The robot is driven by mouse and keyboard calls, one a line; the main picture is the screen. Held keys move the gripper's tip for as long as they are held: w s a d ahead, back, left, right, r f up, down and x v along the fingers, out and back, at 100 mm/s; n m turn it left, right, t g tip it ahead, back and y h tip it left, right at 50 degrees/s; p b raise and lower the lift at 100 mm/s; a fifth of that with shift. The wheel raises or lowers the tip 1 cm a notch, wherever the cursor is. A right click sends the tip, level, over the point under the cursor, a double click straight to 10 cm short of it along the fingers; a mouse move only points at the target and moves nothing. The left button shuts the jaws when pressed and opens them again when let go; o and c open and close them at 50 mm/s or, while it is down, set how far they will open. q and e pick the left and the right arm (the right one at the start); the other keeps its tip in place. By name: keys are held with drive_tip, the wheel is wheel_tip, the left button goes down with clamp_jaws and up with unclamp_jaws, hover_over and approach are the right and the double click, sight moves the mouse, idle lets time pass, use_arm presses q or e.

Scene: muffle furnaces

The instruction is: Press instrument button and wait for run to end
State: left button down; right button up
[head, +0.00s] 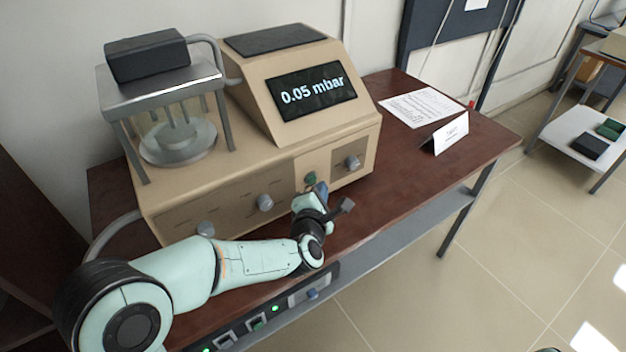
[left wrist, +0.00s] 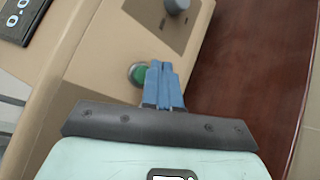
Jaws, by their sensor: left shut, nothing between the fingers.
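The instrument (head: 270,160) is a beige box on a dark red-brown table. Its tilted screen (head: 311,92) reads "0.05 mbar". A green button (head: 310,179) sits on its front panel between two grey knobs. In the left wrist view the green button (left wrist: 139,74) shows partly behind the fingertips. My left gripper (head: 318,190) is shut and empty, its blue fingers (left wrist: 163,82) pointing at the panel right by the button. I cannot tell whether the fingertips touch it. My right gripper is not in view.
A glass chamber (head: 177,133) under a metal frame stands on the instrument's left side. A paper sheet (head: 421,108) and a folded white card (head: 451,132) lie on the right of the table (head: 400,185). A low shelf with dark trays stands at the far right.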

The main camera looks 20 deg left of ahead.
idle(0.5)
use_arm(q)
drive_tip(key=shift+w+a+b, duration=0.25)
drive_tip(key=shift+a+b, duration=0.1)
drive_tip(key=shift+b, duration=0.05)
drive_tip(key=shift+w+a+b, duration=0.3)
drive_tip(key=shift+a, duration=0.1)
idle(0.9)
drive_tip(key=shift+s+d, duration=0.1)
drive_tip(key=shift+d, duration=0.05)
drive_tip(key=shift+s+d, duration=0.45)
drive_tip(key=shift+d, duration=0.15)
drive_tip(key=shift+s+d, duration=0.8)
drive_tip(key=shift+d, duration=0.2)
drive_tip(key=shift+s+d, duration=0.75)
drive_tip(key=shift+d, duration=0.2)
